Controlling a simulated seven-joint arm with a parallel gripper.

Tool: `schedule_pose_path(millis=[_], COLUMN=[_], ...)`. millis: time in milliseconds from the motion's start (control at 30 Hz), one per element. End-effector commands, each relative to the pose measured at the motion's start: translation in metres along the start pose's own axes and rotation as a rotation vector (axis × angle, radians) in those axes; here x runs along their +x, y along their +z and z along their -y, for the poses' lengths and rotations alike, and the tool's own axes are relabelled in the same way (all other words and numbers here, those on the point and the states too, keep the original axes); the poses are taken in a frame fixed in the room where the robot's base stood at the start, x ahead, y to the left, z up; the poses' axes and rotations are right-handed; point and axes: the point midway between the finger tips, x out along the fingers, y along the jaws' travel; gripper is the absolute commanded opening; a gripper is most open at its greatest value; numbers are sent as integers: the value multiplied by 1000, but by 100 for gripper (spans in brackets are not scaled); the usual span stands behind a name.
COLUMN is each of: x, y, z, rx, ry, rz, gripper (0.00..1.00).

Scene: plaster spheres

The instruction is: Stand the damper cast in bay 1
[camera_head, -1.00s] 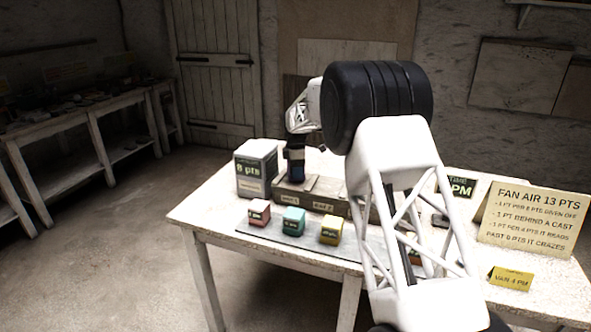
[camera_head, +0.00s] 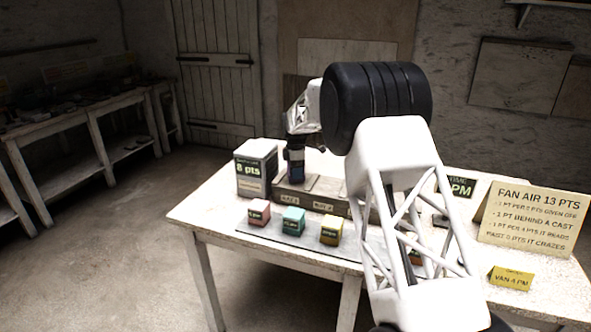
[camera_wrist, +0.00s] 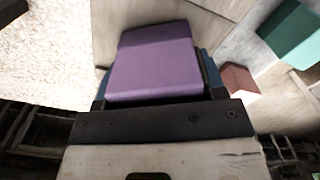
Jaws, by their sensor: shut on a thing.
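My gripper (camera_head: 296,172) is at the left end of the wooden bay rack (camera_head: 338,208), by the bay 1 label (camera_head: 290,196). In the wrist view it is shut on a purple cast (camera_wrist: 153,62), which fills the space between the jaws. In the head view the cast is mostly hidden by the dark fingers. I cannot tell whether its base touches the bay floor. A pink cast (camera_head: 259,212), a teal cast (camera_head: 293,221) and a yellow cast (camera_head: 331,230) stand in front of the rack. No cast label in the wrist view is readable.
A grey box reading 8 pts (camera_head: 256,168) stands close to the left of my gripper. A grey mat (camera_head: 285,243) lies under the front casts. A fan air sign (camera_head: 532,215) and a yellow van card (camera_head: 511,278) stand at the right. The table's left front corner is clear.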

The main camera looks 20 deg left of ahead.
Motion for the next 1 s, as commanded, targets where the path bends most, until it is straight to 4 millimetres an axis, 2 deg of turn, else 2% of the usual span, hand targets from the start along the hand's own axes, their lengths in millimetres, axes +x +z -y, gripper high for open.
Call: schedule_pose_path(millis=[667, 700, 867, 1000], x=[9, 9, 9, 9], y=[0, 0, 0, 0], z=[0, 0, 0, 0], rx=[0, 0, 0, 0], ry=[1, 1, 1, 0], rz=[0, 0, 0, 0], gripper=[30, 67, 91, 93])
